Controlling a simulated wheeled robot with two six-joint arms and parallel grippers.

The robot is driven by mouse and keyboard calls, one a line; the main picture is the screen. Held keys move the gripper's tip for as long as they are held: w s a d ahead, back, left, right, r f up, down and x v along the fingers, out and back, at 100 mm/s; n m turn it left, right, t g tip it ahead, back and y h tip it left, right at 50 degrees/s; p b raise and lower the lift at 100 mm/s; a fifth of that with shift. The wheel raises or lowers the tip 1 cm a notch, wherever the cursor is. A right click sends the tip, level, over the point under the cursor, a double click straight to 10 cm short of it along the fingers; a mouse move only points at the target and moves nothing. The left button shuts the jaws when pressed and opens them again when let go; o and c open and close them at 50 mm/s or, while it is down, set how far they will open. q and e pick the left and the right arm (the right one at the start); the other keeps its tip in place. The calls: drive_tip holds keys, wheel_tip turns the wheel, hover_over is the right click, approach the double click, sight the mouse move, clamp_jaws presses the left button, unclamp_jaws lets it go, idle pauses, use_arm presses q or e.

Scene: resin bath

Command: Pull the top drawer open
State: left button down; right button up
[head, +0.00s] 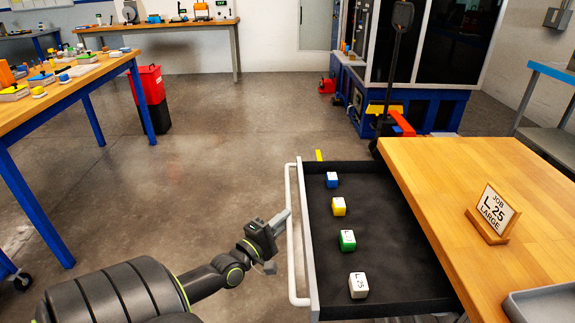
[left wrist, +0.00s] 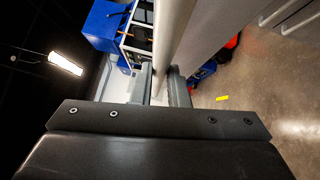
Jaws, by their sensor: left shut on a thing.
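The top drawer (head: 378,238) stands out from the left side of the wooden-topped cabinet in the head view, with its black inside showing. A blue block (head: 332,180), a yellow block (head: 339,206), a green block (head: 348,240) and a white block (head: 358,285) marked L25 lie in it in a row. A long pale bar handle (head: 292,245) runs along its front. My left gripper (head: 283,218) is shut on this handle. In the left wrist view the handle (left wrist: 174,40) passes between the fingers (left wrist: 164,88). My right gripper is not in view.
The wooden top (head: 500,180) carries a sign (head: 492,212) reading JOB L25 LARGE and a grey tray (head: 540,305). A workbench (head: 70,90) stands at the left, with a red and black bin (head: 150,98) beside it. The floor (head: 210,170) left of the drawer is clear.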

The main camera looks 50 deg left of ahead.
use_arm(q)
drive_tip(key=shift+f, duration=0.1)
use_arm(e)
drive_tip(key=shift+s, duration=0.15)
